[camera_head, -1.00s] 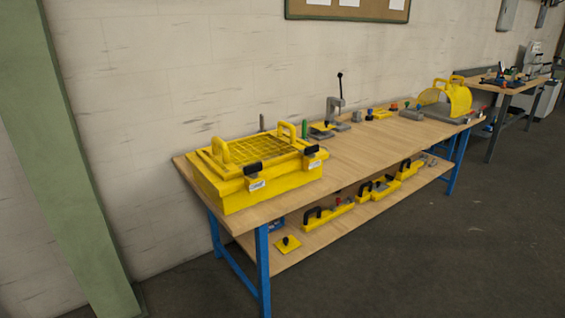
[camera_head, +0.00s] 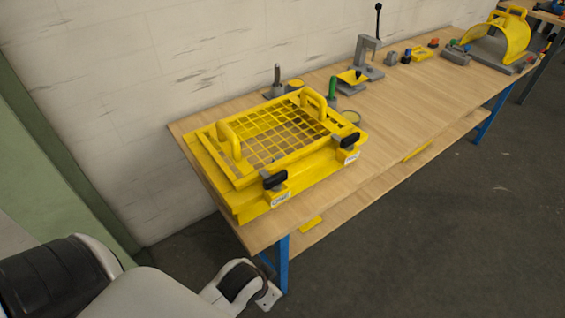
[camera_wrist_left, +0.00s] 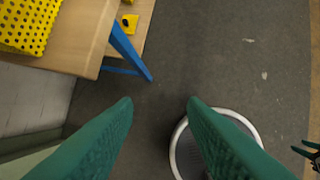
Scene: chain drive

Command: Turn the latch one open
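A yellow box guard with a mesh lid (camera_head: 222,178) sits at the near left end of the bench in the head view. Two latches with black handles are on its front: the left latch (camera_head: 274,180) and the right latch (camera_head: 349,141). A corner of yellow mesh (camera_wrist_left: 26,24) shows there at top left. A small dark green shape at the right edge may be my right gripper.
The wooden bench top (camera_head: 410,125) is clear to the right of the box. Behind the box stand a green-handled part (camera_head: 332,88) and a grey press (camera_head: 368,55). A yellow curved guard (camera_head: 513,35) is farther right. A blue leg (camera_wrist_left: 128,48) supports the bench's near corner.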

